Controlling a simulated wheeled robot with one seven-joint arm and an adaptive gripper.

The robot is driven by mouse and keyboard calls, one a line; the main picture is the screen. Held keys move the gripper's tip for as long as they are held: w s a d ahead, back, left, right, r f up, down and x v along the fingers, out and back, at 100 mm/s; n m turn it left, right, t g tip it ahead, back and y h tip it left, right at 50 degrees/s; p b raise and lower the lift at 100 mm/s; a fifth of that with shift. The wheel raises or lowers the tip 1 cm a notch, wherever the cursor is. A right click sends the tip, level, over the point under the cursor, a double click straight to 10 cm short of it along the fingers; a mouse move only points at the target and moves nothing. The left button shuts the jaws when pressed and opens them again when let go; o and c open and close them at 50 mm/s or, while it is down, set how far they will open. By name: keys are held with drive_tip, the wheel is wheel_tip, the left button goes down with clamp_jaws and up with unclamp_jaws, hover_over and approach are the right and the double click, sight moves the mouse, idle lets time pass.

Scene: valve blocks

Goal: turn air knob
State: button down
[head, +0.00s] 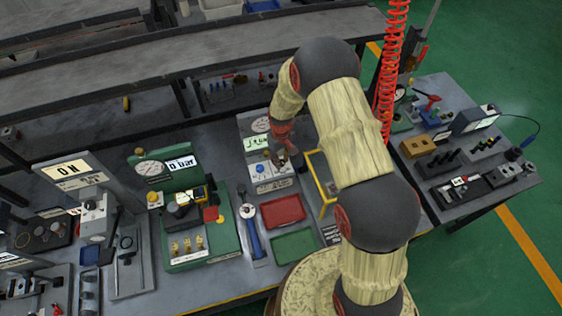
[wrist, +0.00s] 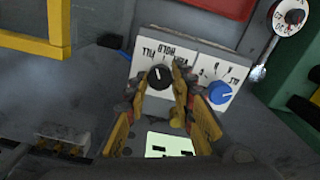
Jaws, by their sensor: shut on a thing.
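In the wrist view a black round knob (wrist: 160,76) with a white pointer mark sits on a white label plate (wrist: 200,62) with upside-down lettering. The pointer points roughly toward the top of the picture. My gripper (wrist: 160,90) has its yellow fingers on both sides of this knob and is shut on it. A blue knob (wrist: 220,92) sits beside it on the same plate. In the head view my gripper (head: 290,153) is at the grey valve block (head: 247,124), and the black knob is hidden there. The blue knob (head: 260,169) shows left of it.
The block has a lit display (head: 256,143) and a round gauge (head: 261,125). A yellow frame (head: 320,180) stands close on the right. Red (head: 283,211) and green (head: 294,247) trays lie in front. A green valve unit (head: 190,225) stands to the left.

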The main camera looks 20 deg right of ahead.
drive_tip(key=shift+n+b, duration=0.4)
drive_tip(key=shift+n, duration=0.9)
drive_tip(key=c, duration=1.5)
unclamp_jaws()
wheel_tip(320, 180, up, 12)
drive_tip(key=shift+f, duration=0.1)
